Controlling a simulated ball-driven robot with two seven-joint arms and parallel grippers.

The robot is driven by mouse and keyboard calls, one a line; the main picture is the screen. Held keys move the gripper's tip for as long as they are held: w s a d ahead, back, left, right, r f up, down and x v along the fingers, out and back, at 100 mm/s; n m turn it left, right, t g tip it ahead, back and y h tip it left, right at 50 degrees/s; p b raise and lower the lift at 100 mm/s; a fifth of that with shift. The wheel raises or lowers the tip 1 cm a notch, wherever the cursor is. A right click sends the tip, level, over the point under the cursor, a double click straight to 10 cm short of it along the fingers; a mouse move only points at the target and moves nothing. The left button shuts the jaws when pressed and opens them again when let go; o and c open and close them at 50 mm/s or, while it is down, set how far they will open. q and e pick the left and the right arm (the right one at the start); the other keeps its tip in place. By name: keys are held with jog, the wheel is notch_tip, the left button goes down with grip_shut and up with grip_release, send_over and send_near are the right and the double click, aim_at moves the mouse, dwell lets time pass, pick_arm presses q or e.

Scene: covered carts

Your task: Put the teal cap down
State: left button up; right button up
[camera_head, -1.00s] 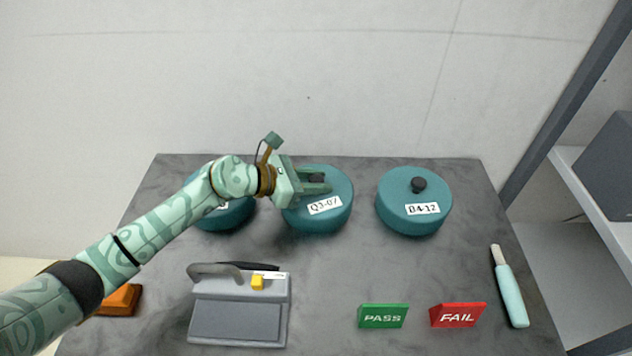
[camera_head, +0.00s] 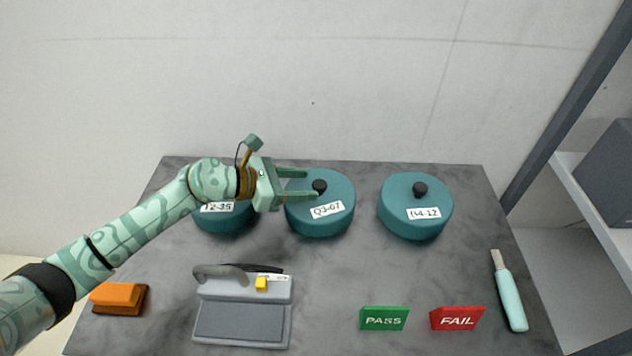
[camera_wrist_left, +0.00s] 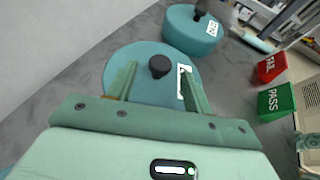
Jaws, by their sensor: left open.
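Three round teal caps with black knobs stand in a row on the grey table. The middle cap (camera_head: 331,222), labelled Q3-07, rests on the table; it also shows in the left wrist view (camera_wrist_left: 140,62). My left gripper (camera_head: 311,184) is open at this cap, with its fingers pointing toward the black knob (camera_head: 320,186). The right cap (camera_head: 401,218) and the left cap (camera_head: 222,222) stand either side; my arm partly hides the left one. My right gripper is out of view.
A grey device with a handle (camera_head: 240,321) stands at the front, with an orange block (camera_head: 118,297) to its left. A green PASS sign (camera_head: 384,318), a red FAIL sign (camera_head: 457,318) and a pale teal-handled tool (camera_head: 511,301) lie to the right. The table's middle is clear.

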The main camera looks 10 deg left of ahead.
pick_arm(q)
jog(key=v, duration=0.7)
jog(key=shift+p, duration=0.3)
jog(key=shift+s+a+r, duration=0.1)
